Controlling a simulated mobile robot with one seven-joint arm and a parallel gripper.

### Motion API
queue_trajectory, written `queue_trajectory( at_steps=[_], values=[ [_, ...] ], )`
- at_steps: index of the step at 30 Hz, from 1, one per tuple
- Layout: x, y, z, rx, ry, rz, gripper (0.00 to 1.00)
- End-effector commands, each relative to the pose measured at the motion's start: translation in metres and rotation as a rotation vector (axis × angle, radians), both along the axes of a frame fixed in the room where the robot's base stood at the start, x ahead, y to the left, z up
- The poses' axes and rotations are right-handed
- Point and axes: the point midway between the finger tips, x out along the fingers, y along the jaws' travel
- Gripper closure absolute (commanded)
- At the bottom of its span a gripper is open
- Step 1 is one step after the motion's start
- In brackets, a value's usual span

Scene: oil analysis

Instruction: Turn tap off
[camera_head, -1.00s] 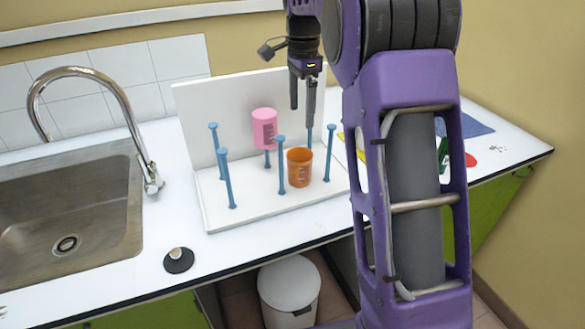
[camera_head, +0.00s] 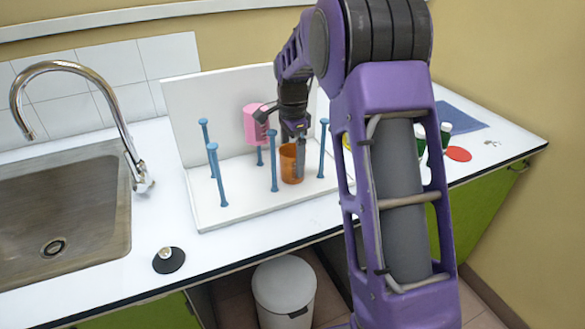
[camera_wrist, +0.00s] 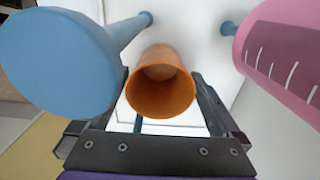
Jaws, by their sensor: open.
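The chrome tap (camera_head: 108,95) curves over the left side of the counter, with its spout above the sink (camera_head: 62,215) and its lever low on the right of its base (camera_head: 143,183). No water stream is visible. My gripper (camera_head: 293,150) is well to the right of the tap, down at the drying rack. In the wrist view my gripper (camera_wrist: 160,115) is open, with its fingers on either side of an orange beaker (camera_wrist: 160,85). Whether the fingers touch the beaker cannot be told. The beaker (camera_head: 290,165) stands upright on the rack base in the head view.
The white rack (camera_head: 205,205) has several blue pegs (camera_head: 217,172). A pink beaker (camera_head: 254,122) hangs on one. A dark stopper (camera_head: 168,260) lies at the counter's front. Green bottles (camera_head: 446,132), a red disc (camera_head: 458,154) and a blue mat (camera_head: 465,116) are at right. A white bin (camera_head: 285,285) stands below.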

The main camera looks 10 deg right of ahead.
Motion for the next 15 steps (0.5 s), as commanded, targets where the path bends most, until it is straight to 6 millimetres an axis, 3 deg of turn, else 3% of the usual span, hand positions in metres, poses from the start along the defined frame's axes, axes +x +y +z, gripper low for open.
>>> queue_trajectory(
  at_steps=[4,12,15],
  values=[
    [0.0,0.0,-0.019,0.0,0.001,0.0,0.0],
    [0.0,0.0,-0.022,0.0,-0.001,-0.001,0.0],
    [0.0,0.0,-0.022,0.0,-0.001,-0.001,0.14]
  ],
)
